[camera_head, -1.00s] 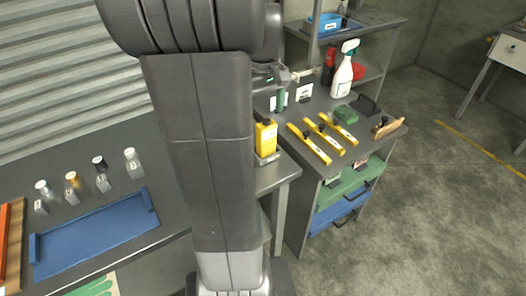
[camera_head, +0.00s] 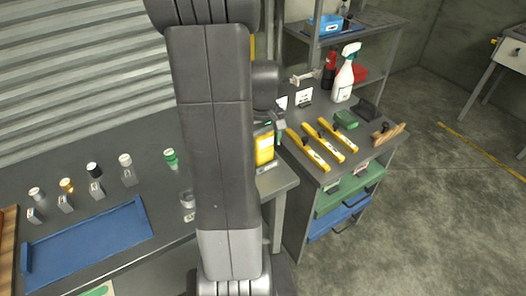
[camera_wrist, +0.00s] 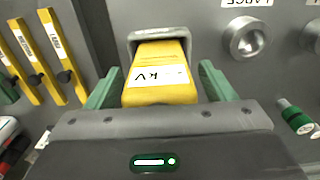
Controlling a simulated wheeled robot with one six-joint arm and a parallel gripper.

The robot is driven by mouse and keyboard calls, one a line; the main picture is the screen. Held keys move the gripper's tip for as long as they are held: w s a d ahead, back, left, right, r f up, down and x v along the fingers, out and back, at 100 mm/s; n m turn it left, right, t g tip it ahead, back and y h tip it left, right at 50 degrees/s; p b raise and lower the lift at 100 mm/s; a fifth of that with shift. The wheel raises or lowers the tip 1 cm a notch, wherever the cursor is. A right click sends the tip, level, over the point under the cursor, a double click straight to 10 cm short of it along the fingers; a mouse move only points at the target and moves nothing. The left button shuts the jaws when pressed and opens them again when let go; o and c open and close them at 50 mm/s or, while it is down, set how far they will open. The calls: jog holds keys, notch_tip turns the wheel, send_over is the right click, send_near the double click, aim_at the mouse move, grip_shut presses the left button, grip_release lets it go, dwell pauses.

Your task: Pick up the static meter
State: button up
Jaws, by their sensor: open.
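The static meter appears to be the yellow block with a white "kV" label (camera_wrist: 158,80). In the wrist view it sits in a grey holder (camera_wrist: 133,38), between the two green fingers. My gripper (camera_wrist: 160,85) is open, with one finger on each side of the yellow block and a visible gap at its right. In the head view the yellow block (camera_head: 264,148) stands near the right end of the bench, partly hidden by my arm. Whether a finger touches it on the left I cannot tell.
Several yellow-handled tools (camera_head: 318,150) lie on the cart to the right, with a green block (camera_head: 346,119) and a white spray bottle (camera_head: 344,76) behind. Small bottles (camera_head: 96,178) and a blue tray (camera_head: 88,243) are on the bench at left. Round metal cups (camera_wrist: 245,40) are close at right.

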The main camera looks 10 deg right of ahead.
jog(key=c, duration=1.2)
jog(key=shift+o, duration=0.2)
jog(key=shift+r, duration=0.15)
